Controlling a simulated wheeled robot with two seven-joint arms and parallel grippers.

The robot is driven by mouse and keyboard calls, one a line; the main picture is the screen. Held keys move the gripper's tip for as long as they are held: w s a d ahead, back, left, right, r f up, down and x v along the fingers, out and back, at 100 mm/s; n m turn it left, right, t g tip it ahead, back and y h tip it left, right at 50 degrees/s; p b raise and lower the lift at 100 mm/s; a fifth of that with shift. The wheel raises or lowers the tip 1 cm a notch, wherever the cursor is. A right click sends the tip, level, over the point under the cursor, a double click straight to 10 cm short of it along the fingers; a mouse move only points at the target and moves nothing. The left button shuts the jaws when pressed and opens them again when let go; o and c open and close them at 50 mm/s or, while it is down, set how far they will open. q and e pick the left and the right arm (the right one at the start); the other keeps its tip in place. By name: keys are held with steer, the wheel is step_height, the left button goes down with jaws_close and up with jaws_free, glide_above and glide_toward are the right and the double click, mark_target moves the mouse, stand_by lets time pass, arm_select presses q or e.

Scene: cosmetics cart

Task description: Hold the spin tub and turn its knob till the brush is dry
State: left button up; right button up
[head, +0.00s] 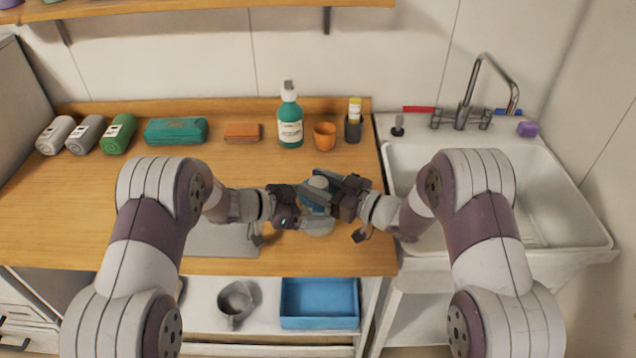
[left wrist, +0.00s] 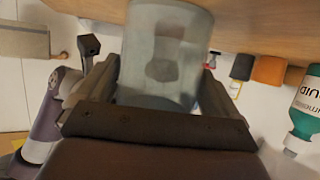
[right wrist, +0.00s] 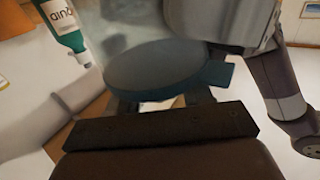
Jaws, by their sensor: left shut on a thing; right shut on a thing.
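The spin tub (head: 318,226) is a clear, greyish cup with a blue lid, near the counter's front edge. My left gripper (head: 300,208) is shut around the tub's side. In the left wrist view the clear tub (left wrist: 190,35) sits between both fingers, with a dark, blurred brush-like shape (left wrist: 162,68) inside. My right gripper (head: 328,196) is at the top of the tub, shut at the knob. In the right wrist view the blue lid (right wrist: 155,72) hides the fingertips and the knob. I cannot tell if the brush is wet.
A green bottle (head: 290,122), an orange cup (head: 325,136) and a dark holder (head: 353,130) stand behind the tub. Rolled towels (head: 118,132) and a teal case (head: 176,130) lie back left. The sink (head: 560,210) is right. A blue tray (head: 318,304) and metal pitcher (head: 236,300) are below.

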steer(key=shift+m+t+h, duration=0.5)
steer(key=shift+m+t, duration=0.1)
steer(key=shift+t, duration=0.2)
steer(key=o, duration=1)
